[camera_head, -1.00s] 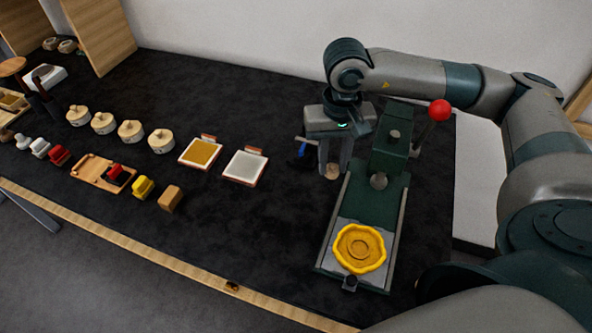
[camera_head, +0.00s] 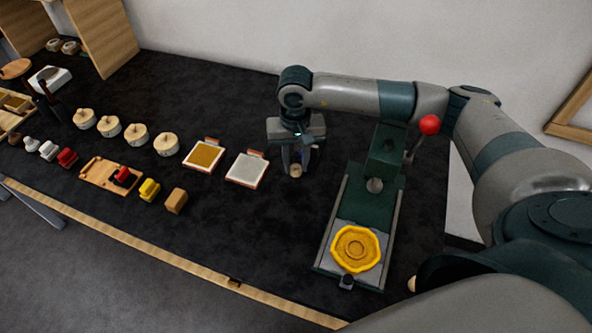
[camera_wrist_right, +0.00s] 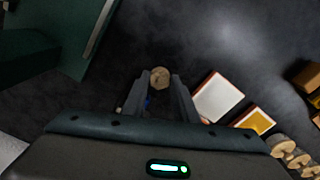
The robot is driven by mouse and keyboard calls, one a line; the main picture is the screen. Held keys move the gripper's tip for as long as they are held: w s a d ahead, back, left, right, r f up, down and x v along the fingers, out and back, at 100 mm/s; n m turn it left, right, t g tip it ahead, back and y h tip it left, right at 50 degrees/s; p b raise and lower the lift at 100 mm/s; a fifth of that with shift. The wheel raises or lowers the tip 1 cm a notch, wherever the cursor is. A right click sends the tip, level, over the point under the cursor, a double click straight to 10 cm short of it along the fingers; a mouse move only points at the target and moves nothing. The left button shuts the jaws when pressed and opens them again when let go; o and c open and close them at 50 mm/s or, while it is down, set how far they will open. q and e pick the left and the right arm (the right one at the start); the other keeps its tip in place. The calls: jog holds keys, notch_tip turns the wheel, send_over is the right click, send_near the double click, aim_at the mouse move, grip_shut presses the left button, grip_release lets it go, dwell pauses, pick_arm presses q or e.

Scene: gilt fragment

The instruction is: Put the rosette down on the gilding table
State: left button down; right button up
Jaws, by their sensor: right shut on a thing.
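My right gripper (camera_head: 296,168) is shut on a small round tan piece, apparently the rosette (camera_head: 296,171). The piece sits between the fingertips, and its round face also shows in the right wrist view (camera_wrist_right: 160,77). The gripper points down over the dark-topped table (camera_head: 240,222), right of the white-faced pad and left of the green press. I cannot tell whether the piece touches the tabletop. My left gripper is not in view.
The green press (camera_head: 366,205) with a red knob bears a yellow scalloped disc (camera_head: 356,249). A white-faced pad (camera_head: 247,168) and a gold-faced pad (camera_head: 204,155) lie to the left, beyond them several round wooden pots (camera_head: 166,144). A blue thing (camera_head: 314,147) is behind the gripper.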

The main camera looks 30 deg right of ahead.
aim_at(296, 167)
jog(key=shift+f+p, duration=0.3)
jog(key=shift+p, duration=0.05)
notch_tip(296, 167, down, 3)
jog(key=shift+r+p, duration=0.1)
jog(key=shift+p, duration=0.75)
jog(key=shift+f, duration=0.25)
jog(key=shift+f+b, duration=0.2)
jog(key=shift+b, duration=0.1)
jog(key=o, duration=1)
jog(key=shift+o, duration=0.2)
jog(key=shift+r, duration=0.15)
